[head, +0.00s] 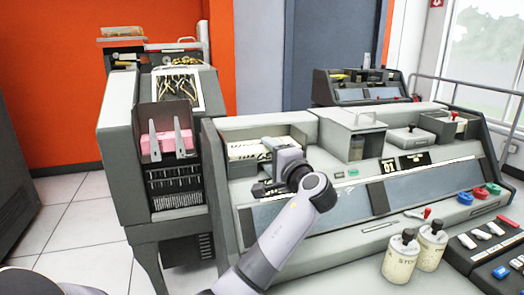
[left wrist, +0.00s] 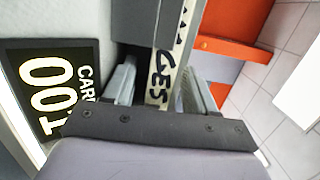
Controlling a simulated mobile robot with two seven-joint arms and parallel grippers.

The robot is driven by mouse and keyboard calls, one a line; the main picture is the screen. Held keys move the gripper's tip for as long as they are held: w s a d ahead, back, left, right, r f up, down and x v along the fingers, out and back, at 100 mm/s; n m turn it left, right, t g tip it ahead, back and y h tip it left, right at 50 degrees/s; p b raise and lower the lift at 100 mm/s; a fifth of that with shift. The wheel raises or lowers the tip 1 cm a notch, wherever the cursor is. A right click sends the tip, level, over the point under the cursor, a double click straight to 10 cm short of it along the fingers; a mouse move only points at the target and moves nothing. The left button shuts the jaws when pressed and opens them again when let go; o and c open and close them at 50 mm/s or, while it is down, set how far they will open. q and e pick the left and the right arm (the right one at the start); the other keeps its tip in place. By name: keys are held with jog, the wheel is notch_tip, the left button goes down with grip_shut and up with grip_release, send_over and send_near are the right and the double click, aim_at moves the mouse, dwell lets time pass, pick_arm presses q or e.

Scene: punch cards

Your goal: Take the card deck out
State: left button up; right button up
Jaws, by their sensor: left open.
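A pale card deck (head: 246,149) with black marks lies in a recessed tray at the left of the grey console. My left gripper (head: 272,168) is over the front right of this tray and hides part of it. In the left wrist view the deck (left wrist: 157,92), with black letters on its edge, shows between the two open fingers. I cannot tell whether either finger touches it. A pink card stack (head: 172,142) sits in the hopper of the machine on the left. My right gripper is not in view.
A lit counter sign (left wrist: 48,95) is close beside the gripper in the left wrist view. Two cream canisters (head: 402,257) and coloured knobs (head: 479,194) are at the console's right front. White floor tiles lie left.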

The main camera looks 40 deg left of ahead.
pick_arm(q)
grip_shut()
jog(key=shift+r, duration=0.1)
